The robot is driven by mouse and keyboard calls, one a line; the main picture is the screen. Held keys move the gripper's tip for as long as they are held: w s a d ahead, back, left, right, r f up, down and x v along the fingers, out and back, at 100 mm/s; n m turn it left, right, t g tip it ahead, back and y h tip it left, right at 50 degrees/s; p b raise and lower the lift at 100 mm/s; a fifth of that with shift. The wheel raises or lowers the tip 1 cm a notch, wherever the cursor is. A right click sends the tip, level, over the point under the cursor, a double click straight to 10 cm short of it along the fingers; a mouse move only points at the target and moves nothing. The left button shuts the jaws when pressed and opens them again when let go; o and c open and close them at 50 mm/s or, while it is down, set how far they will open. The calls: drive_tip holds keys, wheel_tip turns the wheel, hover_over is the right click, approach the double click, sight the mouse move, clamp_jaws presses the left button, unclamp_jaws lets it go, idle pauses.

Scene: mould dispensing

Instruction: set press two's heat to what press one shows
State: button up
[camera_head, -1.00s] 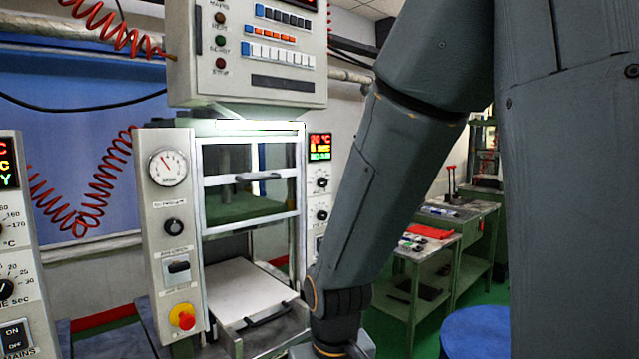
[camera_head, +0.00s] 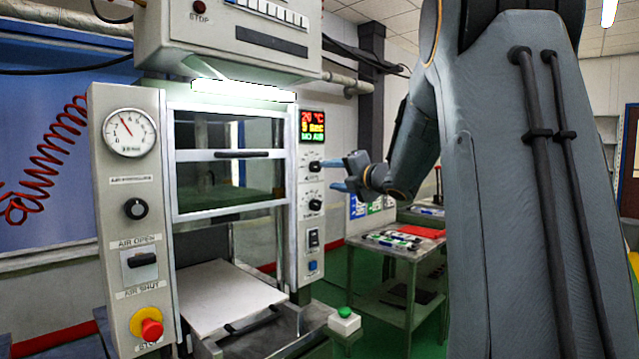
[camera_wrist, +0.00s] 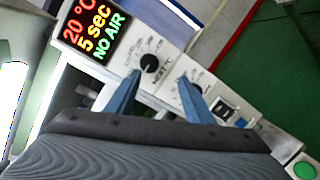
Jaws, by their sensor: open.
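The press (camera_head: 230,190) in the head view has a control strip on its right side. Its display (camera_head: 312,127) shows 20 °C, 5 sec and NO AIR, also readable in the wrist view (camera_wrist: 94,32). Below the display is a black heat knob (camera_head: 314,166), marked °C in the wrist view (camera_wrist: 150,63). My gripper (camera_head: 337,175) is open and empty, just right of the strip. In the wrist view its blue fingers (camera_wrist: 159,84) point at the strip, with the knob ahead, nearer the left finger and apart from it. The other press's display is out of view now.
A second knob (camera_head: 313,201), a switch (camera_head: 313,239) and a blue button (camera_head: 312,266) sit lower on the strip. A red stop button (camera_head: 151,330) is on the left column. A green button box (camera_head: 344,321) stands low at front. A bench (camera_head: 385,265) is behind.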

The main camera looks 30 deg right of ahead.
sight(318, 167)
drive_tip(key=w+n+y, duration=0.1)
drive_tip(key=w+n, duration=0.1)
drive_tip(key=w+r+n+y, duration=0.1)
drive_tip(key=w, duration=0.1)
drive_tip(key=w+a+r+n+p, duration=0.1)
drive_tip(key=w+n, duration=0.1)
drive_tip(key=shift+w+n+y, duration=0.25)
drive_tip(key=shift+n+y, duration=0.05)
drive_tip(key=shift+y, duration=0.1)
drive_tip(key=c, duration=1)
